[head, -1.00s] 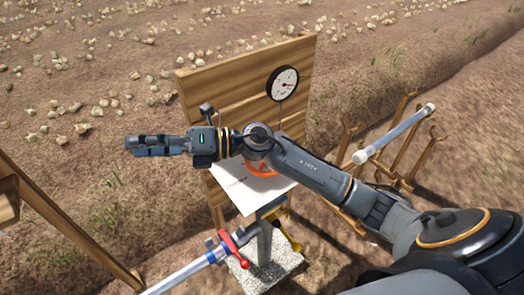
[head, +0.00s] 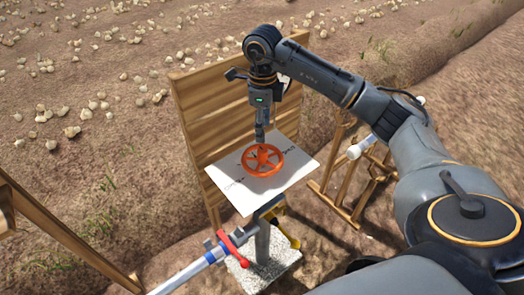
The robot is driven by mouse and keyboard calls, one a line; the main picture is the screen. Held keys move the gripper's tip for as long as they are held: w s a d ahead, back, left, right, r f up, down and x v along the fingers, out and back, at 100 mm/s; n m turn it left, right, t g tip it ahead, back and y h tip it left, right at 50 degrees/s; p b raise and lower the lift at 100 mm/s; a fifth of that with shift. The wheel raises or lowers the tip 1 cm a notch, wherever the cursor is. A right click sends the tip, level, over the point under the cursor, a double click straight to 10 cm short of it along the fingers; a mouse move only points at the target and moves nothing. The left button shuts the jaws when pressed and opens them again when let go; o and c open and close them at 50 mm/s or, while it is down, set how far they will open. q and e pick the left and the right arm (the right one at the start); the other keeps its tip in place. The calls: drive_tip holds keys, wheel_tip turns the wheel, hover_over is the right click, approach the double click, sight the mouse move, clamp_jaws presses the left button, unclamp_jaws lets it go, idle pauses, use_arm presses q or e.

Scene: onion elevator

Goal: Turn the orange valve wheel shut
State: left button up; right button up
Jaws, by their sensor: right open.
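The orange valve wheel (head: 263,160) lies flat over a white plate with dark markings (head: 238,195), in the middle of the head view. My right gripper (head: 261,138) points straight down just above the wheel's far side, near its hub. Its jaws are open and I see nothing held in them. From this angle I cannot tell whether the fingertips touch the wheel. My left gripper is out of view.
A wooden board (head: 215,125) stands behind the plate. A pipe with a red lever (head: 232,247) runs in from the lower left, with a yellow lever (head: 290,237) beside the concrete-footed post. A wooden rack holding a pale tube (head: 362,147) stands right. Onions lie on the soil behind.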

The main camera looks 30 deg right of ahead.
sight(263, 150)
wheel_tip(263, 150, down, 10)
drive_tip(key=shift+f+p, duration=0.25)
drive_tip(key=shift+p, duration=0.7)
clamp_jaws()
